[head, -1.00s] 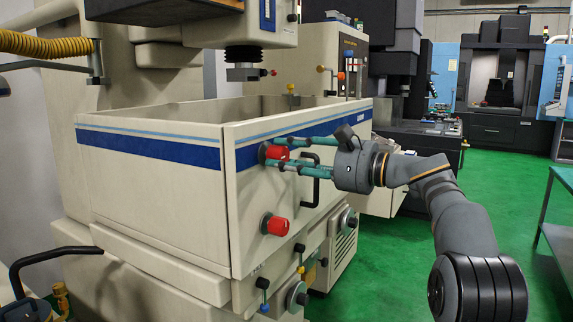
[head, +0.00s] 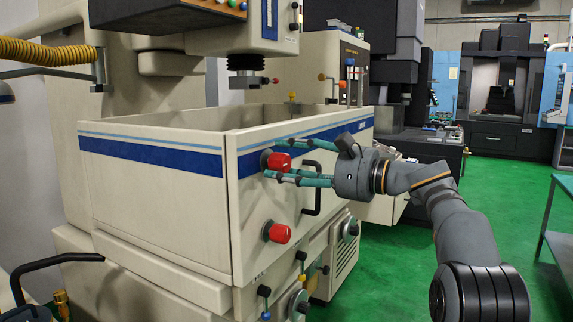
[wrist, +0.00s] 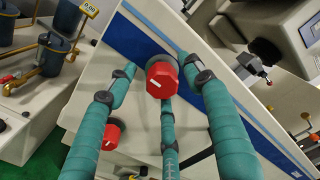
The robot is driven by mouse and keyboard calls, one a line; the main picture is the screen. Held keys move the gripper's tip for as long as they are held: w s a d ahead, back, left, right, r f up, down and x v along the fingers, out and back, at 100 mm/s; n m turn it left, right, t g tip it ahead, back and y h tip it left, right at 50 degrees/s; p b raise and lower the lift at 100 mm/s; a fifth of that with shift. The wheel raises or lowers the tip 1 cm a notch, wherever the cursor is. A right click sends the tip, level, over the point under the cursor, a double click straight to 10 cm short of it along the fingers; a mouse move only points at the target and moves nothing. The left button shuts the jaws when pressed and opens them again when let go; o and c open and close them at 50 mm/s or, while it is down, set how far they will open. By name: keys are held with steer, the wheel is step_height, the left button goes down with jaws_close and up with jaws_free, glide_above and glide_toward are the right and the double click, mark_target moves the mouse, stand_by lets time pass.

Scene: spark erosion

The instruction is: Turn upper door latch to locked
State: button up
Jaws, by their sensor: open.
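The upper door latch (head: 279,162) is a red knob on the front of the cream tank door, on the blue stripe. In the wrist view the same upper latch (wrist: 161,80) shows a short white mark, slanted, on its face. My gripper (head: 271,158) has teal fingers, spread open, with the upper latch between them. In the wrist view one finger lies left of the knob, one right and one below. I cannot tell whether any finger touches it. The lower red latch (head: 277,232) sits below, and partly shows behind the left finger in the wrist view (wrist: 111,134).
A black door handle (head: 312,190) stands just right of the latches, close to my lower fingers. Small levers (head: 301,262) and a dial (head: 299,303) are lower on the machine. A green table (head: 556,225) is at the right. The green floor between is clear.

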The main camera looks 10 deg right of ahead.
steer(key=v, duration=1.2)
steer(key=x, duration=1.2)
steer(key=shift+d+m+p, duration=0.1)
steer(key=shift+m+p, duration=0.2)
